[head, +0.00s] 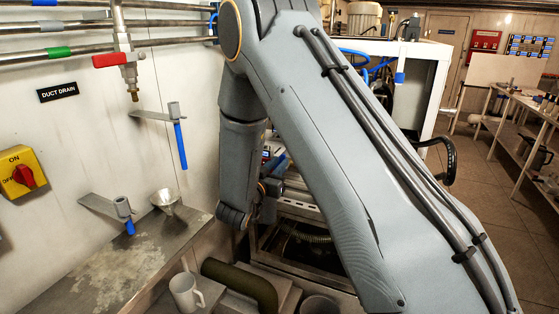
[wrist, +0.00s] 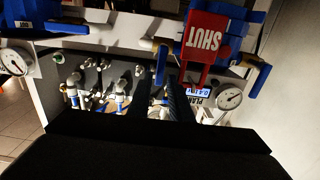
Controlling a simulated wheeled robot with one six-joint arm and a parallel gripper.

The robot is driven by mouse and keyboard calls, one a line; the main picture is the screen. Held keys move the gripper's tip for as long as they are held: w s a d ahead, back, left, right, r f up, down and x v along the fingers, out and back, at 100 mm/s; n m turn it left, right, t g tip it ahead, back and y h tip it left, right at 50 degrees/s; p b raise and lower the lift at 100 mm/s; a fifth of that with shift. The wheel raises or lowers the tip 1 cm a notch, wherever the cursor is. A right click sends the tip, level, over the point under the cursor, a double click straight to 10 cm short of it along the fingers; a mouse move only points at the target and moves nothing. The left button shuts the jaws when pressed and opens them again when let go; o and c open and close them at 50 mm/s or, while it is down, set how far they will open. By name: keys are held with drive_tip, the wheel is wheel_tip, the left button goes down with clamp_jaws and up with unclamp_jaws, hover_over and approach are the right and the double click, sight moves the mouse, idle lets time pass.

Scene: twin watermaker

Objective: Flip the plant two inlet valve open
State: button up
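In the wrist view, which shows lettering upside down, a blue lever handle (wrist: 161,63) hangs from a brass valve body on a pale pipe. A second blue lever (wrist: 259,80) is at right. A red SHUT tag (wrist: 203,40) hangs between them. A label (wrist: 197,92) beginning "PLAN" is partly hidden, so I cannot tell which lever is plant two's inlet. My gripper (wrist: 161,92) has two dark fingers apart, with the first lever's end near the gap between their tips. Contact is unclear. In the head view my arm hides the gripper and valves.
Gauges (wrist: 230,96) and (wrist: 14,62) flank the panel. Smaller blue-handled valves (wrist: 120,98) sit lower left. In the head view a bench (head: 110,262) with a funnel (head: 165,201) and a mug (head: 186,292) are left of my arm. Open floor (head: 480,200) lies right.

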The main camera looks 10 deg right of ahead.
drive_tip(key=shift+w+d, duration=0.45)
drive_tip(key=shift+w, duration=0.1)
clamp_jaws()
drive_tip(key=shift+a, duration=0.15)
